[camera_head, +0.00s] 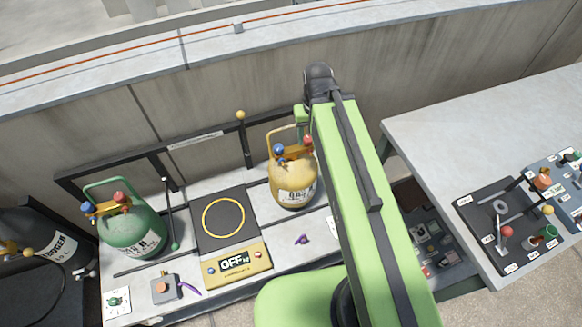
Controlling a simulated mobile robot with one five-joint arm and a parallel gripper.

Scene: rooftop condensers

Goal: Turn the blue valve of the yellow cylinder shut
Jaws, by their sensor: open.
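The yellow cylinder (290,194) stands upright on the bench, left of my green arm. Its blue valve (279,150) is on the left of its top, under a yellow handle frame. A red valve (308,140) is on the right of its top, close to my arm. I cannot tell how far the blue valve is turned. My arm rises in front of the cylinder's right side and bends at a dark joint above it.
A green cylinder (130,236) with blue and red valves stands at the left. Between the cylinders is a scale (240,262) reading OFF, with a yellow ring on its plate. A dark nitrogen cylinder (50,240) is far left. A grey table (440,140) with tool panels is right.

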